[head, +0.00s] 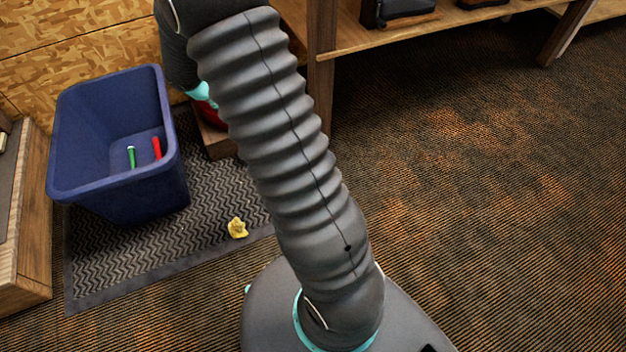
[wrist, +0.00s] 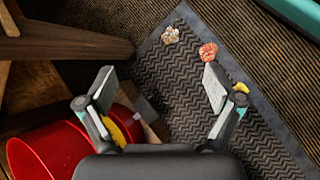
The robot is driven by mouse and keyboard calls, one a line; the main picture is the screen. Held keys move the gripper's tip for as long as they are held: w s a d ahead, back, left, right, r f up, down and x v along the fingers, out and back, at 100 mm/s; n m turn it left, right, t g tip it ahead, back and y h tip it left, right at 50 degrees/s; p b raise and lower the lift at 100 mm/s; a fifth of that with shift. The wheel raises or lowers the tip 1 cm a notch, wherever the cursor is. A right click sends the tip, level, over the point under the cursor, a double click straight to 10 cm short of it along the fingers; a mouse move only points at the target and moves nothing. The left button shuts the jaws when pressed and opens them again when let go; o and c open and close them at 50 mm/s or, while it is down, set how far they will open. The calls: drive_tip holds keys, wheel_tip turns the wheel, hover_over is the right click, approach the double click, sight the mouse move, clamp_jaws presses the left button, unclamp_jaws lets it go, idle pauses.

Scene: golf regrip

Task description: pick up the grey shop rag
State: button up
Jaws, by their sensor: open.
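My gripper (wrist: 158,80) is open in the wrist view, its two fingers wide apart with nothing between the tips. A small crumpled greyish piece (wrist: 170,35), which looks like the grey shop rag, lies on the dark patterned mat beyond the fingertips. It is small, so its exact colour is hard to tell. A red-orange crumpled piece (wrist: 208,52) lies just right of it, near the right fingertip in the picture. In the head view my arm blocks part of the mat; I cannot make out the grey piece or my gripper there.
A yellow crumpled piece (head: 237,228) lies on the mat (head: 120,262). A blue bin (head: 118,180) holding a green and a red stick stands on the mat's left. A red round container (wrist: 48,150) is lower left in the wrist view. Wooden shelving (head: 440,35) stands behind; carpet at right is clear.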

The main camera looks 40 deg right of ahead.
drive_tip(key=d+f+n+h+b, duration=0.1)
drive_tip(key=d+f+n+h, duration=0.1)
drive_tip(key=f, duration=1)
drive_tip(key=w+d+f+n+g+h+b, duration=0.1)
drive_tip(key=d+f+n+h, duration=0.1)
drive_tip(key=f, duration=1.1)
drive_tip(key=d+f+n+h+b, duration=0.1)
drive_tip(key=d+f+n+b, duration=0.1)
drive_tip(key=f, duration=1)
drive_tip(key=shift+w+d+f+n+g+h, duration=0.1)
drive_tip(key=shift+d+f+n+g+h, duration=0.1)
drive_tip(key=shift+d+n, duration=0.25)
drive_tip(key=shift+w+d+f+n+g+h, duration=0.1)
drive_tip(key=shift+d+f+n+g+h, duration=0.1)
drive_tip(key=shift+d+n, duration=0.2)
drive_tip(key=shift+s+d+f, duration=0.15)
drive_tip(key=shift+d+f, duration=0.05)
drive_tip(key=x, duration=0.8)
drive_tip(key=shift+d, duration=0.1)
drive_tip(key=shift+b+x, duration=0.35)
drive_tip(key=shift+x, duration=2.4)
drive_tip(key=shift+w, duration=0.25)
drive_tip(key=c, duration=1.1)
